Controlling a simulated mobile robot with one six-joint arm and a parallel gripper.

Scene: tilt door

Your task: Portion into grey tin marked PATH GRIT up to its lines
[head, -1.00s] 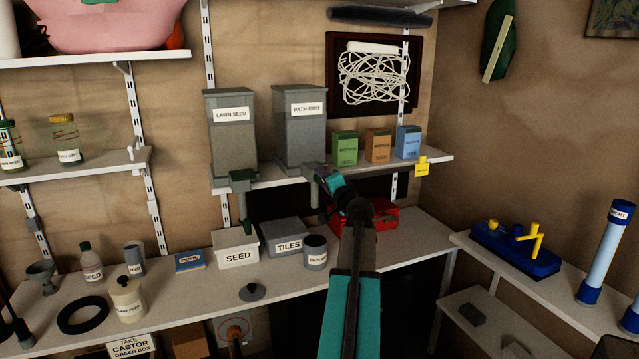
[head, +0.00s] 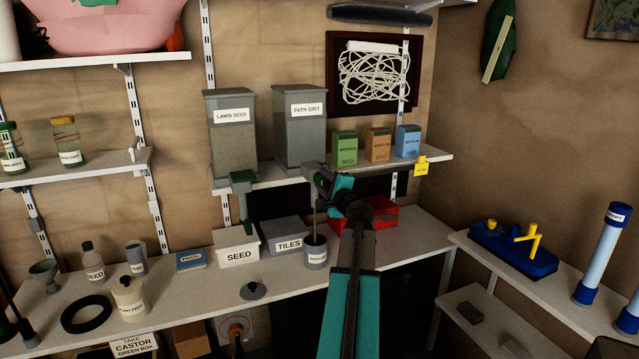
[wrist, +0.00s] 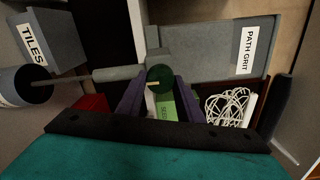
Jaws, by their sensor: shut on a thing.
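The grey tin (head: 316,260) stands upright on the bench below the PATH GRIT hopper (head: 300,140); its label is partly readable. In the wrist view the tin (wrist: 12,92) is at the left edge, its mouth facing the hopper's spout (wrist: 118,73). A thin grey-brown stream (wrist: 65,78) runs from the spout into the tin's mouth. The tin's inside is dark, and I cannot make out its lines or fill level. My gripper (wrist: 159,92) is shut on a dark green knob (wrist: 158,77) at the hopper's outlet; the gripper also shows in the head view (head: 327,182).
A TILES box (head: 285,235) and a white SEED box (head: 236,248) stand left of the tin. A grey lid (head: 254,290) lies in front. The LAWN SEED hopper (head: 231,140) is to the left. A red box (head: 381,216) sits behind my arm.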

